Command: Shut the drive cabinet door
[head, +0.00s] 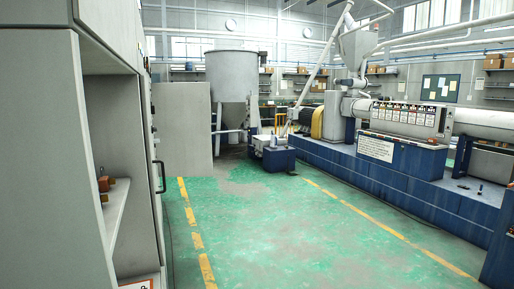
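A row of tall grey cabinets (45,150) fills the left side of the head view, close to me. The nearest one is open at the front and shows a shelf (117,215) inside. Farther along the row, a flat grey panel (182,130) stands out at a right angle into the aisle. It looks like a swung-open cabinet door, but I cannot tell for certain. A black handle (161,177) shows on the cabinet fronts before it. Neither of my grippers is in view.
The green floor (260,225) between the yellow lines is clear. The blue-based extruder line (400,180) runs along the right. A grey hopper (232,85) stands beyond the panel, with a blue box-shaped unit (278,158) on the floor nearby.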

